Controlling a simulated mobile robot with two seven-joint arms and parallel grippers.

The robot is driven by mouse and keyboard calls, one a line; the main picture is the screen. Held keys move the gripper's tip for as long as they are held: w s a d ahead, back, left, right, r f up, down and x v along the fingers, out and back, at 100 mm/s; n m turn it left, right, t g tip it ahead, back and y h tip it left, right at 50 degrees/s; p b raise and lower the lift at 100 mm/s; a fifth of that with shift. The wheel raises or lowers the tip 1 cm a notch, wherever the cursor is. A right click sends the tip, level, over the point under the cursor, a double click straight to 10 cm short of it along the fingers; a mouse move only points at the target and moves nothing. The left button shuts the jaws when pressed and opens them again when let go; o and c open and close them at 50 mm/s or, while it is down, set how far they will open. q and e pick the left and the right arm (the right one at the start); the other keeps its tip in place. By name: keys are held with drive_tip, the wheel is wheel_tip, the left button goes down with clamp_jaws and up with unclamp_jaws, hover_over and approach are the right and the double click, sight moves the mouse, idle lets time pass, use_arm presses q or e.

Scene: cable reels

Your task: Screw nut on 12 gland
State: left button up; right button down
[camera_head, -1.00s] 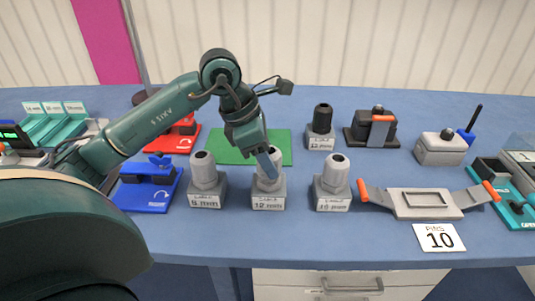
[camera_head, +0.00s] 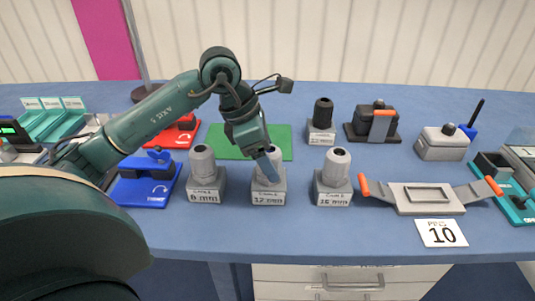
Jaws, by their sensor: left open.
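The 12 mm gland (camera_head: 268,191) stands upright on a grey block in the middle of the row on the blue table, with a label on its front. My left gripper (camera_head: 269,168) reaches down from above onto this gland's top. Its fingers cover part of the top, so I cannot see a nut there or tell whether the fingers touch it. The gripper is open. A similar grey gland (camera_head: 203,166) labelled 8 mm stands to the left, and another (camera_head: 335,168) labelled 16 mm stands to the right. My right gripper is not in view.
A black gland on a grey block (camera_head: 321,122) stands behind. A green mat (camera_head: 222,148) lies behind the row. A blue fixture (camera_head: 148,180) and a red one (camera_head: 178,135) are at left.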

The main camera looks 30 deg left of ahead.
use_arm(q)
drive_tip(key=shift+r, duration=0.3)
drive_tip(key=v, duration=1.2)
drive_tip(key=shift+s+a+r, duration=0.15)
drive_tip(key=shift+r, duration=0.1)
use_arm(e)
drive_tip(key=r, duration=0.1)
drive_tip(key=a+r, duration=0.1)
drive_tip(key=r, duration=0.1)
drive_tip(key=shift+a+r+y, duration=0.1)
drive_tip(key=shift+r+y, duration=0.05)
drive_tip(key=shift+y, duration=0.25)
